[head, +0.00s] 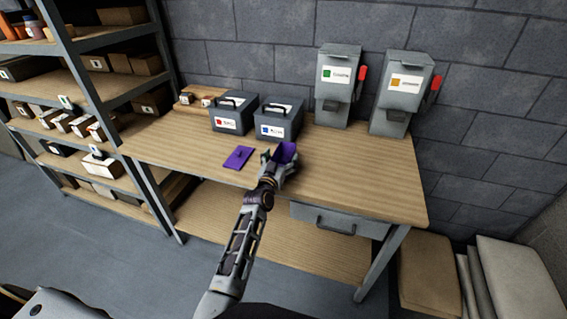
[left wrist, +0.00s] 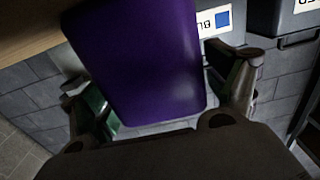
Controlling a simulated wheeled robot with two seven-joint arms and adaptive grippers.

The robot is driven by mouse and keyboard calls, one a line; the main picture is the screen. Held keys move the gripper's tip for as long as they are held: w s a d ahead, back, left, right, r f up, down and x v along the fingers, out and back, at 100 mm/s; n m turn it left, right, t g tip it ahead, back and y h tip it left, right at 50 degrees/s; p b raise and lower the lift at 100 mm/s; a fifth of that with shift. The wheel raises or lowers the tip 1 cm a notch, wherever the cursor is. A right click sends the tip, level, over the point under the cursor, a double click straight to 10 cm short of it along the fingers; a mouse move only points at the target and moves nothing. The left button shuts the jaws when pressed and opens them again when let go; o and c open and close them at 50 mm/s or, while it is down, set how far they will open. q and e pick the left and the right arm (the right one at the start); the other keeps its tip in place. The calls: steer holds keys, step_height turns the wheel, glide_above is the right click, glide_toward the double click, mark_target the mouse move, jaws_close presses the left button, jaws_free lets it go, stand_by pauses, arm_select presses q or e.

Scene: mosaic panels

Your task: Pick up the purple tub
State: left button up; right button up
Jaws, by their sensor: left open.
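The purple tub (head: 287,151) is on the wooden workbench near its front edge, partly hidden by my left gripper (head: 278,162). In the left wrist view the tub (left wrist: 140,62) fills the upper middle, between my two spread fingers. The left gripper is open, with one finger on each side of the tub; I cannot tell whether either finger touches it. A flat purple piece (head: 239,157), like a lid with a small knob, lies on the bench left of the tub. My right gripper is not in view.
Two dark labelled boxes with handles, red-marked (head: 231,113) and blue-marked (head: 278,119), stand behind the tub. Two grey dispensers with red levers, green-marked (head: 338,88) and orange-marked (head: 402,95), stand at the back right. The bench top (head: 365,170) is clear on the right.

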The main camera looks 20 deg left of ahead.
arm_select(q)
steer(key=shift+w, duration=0.1)
steer(key=c, duration=1.1)
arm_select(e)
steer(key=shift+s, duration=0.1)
